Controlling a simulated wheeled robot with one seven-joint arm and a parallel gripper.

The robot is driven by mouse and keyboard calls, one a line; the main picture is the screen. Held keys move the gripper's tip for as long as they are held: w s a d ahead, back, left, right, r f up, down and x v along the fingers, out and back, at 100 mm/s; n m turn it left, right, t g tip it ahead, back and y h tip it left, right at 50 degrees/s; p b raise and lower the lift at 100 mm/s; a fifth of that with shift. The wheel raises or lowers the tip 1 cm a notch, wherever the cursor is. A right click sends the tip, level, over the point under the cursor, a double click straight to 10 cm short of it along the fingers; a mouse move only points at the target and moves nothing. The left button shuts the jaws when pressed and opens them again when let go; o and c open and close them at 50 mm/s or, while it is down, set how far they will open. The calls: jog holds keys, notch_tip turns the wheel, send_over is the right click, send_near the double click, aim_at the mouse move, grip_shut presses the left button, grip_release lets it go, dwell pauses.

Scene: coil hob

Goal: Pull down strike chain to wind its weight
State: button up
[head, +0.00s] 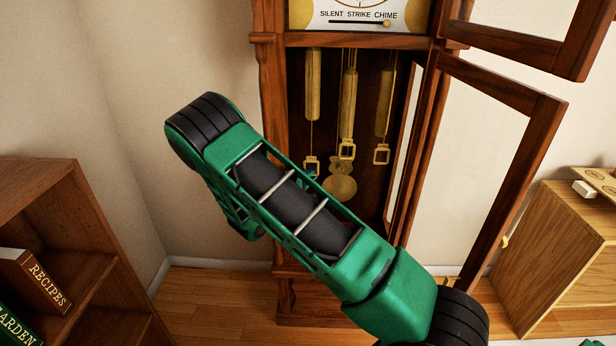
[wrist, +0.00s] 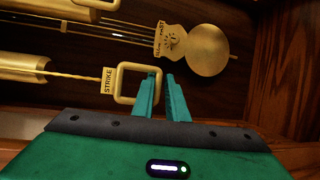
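The strike chain's square brass pull ring (wrist: 122,97), with a STRIKE tag (wrist: 108,80), hangs on a thin cord in the wrist view. In the head view it is the leftmost ring (head: 312,164) inside the clock case. My gripper (wrist: 162,80) has its two teal fingers close together, one on each side of the ring's lower bar, and looks shut on it. Its tip (head: 314,175) is small and partly hidden behind my arm in the head view. A brass weight (head: 313,82) hangs above the strike ring; part of it shows in the wrist view (wrist: 22,66).
Two more brass weights (head: 349,95) (head: 384,100) with rings hang to the right, beside the pendulum bob (head: 340,188). The clock's tall glazed door (head: 520,150) stands open at right. A bookshelf (head: 40,180) is at left and a wooden cabinet (head: 540,240) at right.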

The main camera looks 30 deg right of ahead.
jog(key=o, duration=0.3)
notch_tip(320, 180, down, 2)
jog(key=shift+s+a+f, duration=0.1)
jog(key=shift+a+r, duration=0.1)
jog(key=shift+r, duration=0.1)
jog(key=v, duration=1)
jog(key=shift+r, duration=0.35)
jog(key=shift+s, duration=0.1)
